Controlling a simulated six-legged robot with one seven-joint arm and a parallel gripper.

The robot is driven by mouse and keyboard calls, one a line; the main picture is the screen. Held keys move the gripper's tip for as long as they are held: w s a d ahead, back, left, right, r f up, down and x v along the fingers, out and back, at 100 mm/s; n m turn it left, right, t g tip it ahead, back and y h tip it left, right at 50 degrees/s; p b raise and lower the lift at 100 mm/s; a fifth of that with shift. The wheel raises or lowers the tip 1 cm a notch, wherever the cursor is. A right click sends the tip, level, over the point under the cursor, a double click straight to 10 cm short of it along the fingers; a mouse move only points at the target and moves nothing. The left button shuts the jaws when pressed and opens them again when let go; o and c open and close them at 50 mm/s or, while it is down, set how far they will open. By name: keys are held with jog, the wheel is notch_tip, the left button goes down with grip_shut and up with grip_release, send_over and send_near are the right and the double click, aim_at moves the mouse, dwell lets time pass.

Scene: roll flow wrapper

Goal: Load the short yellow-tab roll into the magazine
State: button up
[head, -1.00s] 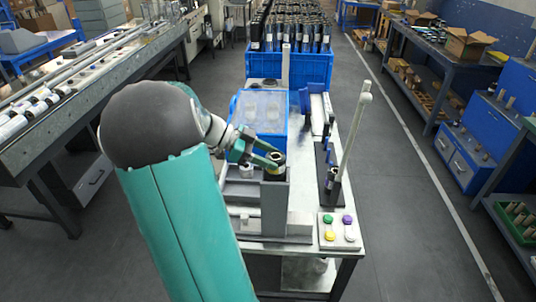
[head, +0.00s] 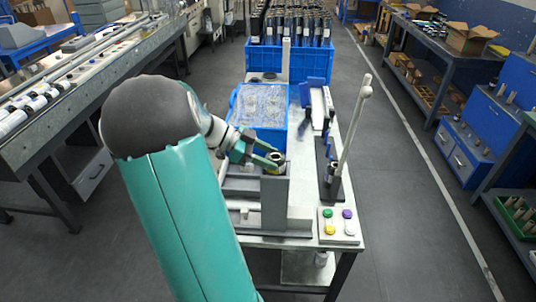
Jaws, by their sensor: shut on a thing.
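My gripper (head: 272,158) is shut on a short dark roll (head: 277,157) with a pale core, whose top end shows between the fingers. The roll is upright, at the top edge of a tall grey upright plate (head: 274,205) of the magazine on the table. This plate hides the roll's lower part, so I cannot tell whether the roll rests on anything.
A blue bin (head: 262,104) with a clear cover stands behind the magazine. A pale slanted post (head: 354,125) and a button box (head: 339,226) are on the right. A blue crate of dark rolls (head: 290,62) stands behind.

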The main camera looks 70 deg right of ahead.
jog(key=shift+f, duration=0.35)
jog(key=o, duration=1.1)
jog(key=shift+w+r, duration=0.1)
jog(key=v, duration=1.3)
jog(key=shift+w+a+r, duration=0.1)
jog(key=shift+w, duration=0.15)
